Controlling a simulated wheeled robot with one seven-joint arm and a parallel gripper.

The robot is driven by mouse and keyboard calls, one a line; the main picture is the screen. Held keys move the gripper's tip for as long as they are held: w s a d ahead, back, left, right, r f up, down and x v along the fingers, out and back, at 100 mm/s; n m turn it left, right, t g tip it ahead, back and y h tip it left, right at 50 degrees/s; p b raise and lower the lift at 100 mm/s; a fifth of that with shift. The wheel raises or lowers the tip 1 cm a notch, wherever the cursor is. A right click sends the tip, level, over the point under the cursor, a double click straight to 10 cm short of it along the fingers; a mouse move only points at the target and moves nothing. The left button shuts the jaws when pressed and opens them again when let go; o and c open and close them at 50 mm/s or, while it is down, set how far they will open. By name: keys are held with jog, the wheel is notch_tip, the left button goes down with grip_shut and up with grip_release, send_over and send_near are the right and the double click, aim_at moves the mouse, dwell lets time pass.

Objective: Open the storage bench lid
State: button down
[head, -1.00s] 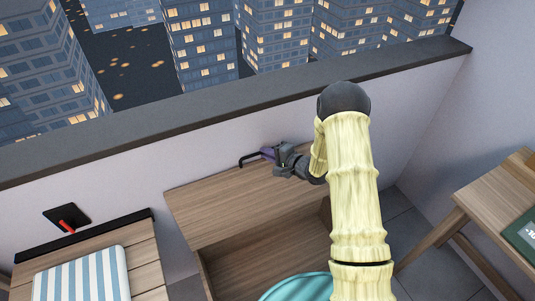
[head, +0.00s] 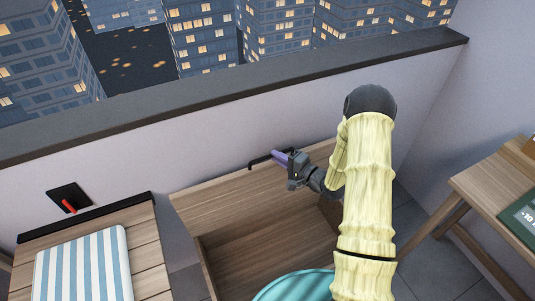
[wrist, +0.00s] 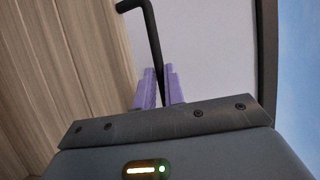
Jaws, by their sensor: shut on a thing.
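The storage bench lid (head: 225,205) is a wooden panel standing raised at the back of the bench, near the wall. The bench's open inside (head: 265,245) shows below it. A black bar handle (head: 257,163) is on the lid's upper edge, and it also shows in the wrist view (wrist: 151,30). My gripper (head: 280,157) has purple fingers shut on the handle. In the wrist view, the fingers (wrist: 160,90) are on either side of the black bar, with the wooden lid (wrist: 70,60) to the left. My arm hides the bench's right side.
A turquoise rounded thing (head: 295,286) is at the bench's front. A slatted wooden seat with a striped cushion (head: 85,265) stands at left, near a black wall plate with a red lever (head: 69,204). A wooden table (head: 500,190) stands at right. A low wall with a dark ledge (head: 230,97) runs behind.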

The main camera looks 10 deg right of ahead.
jog(key=s, duration=0.2)
jog(key=s+d+f, duration=0.1)
jog(key=shift+s+d+f, duration=0.1)
jog(key=shift+s, duration=0.25)
jog(key=c, duration=1.5)
grip_release()
jog(key=shift+w, duration=0.1)
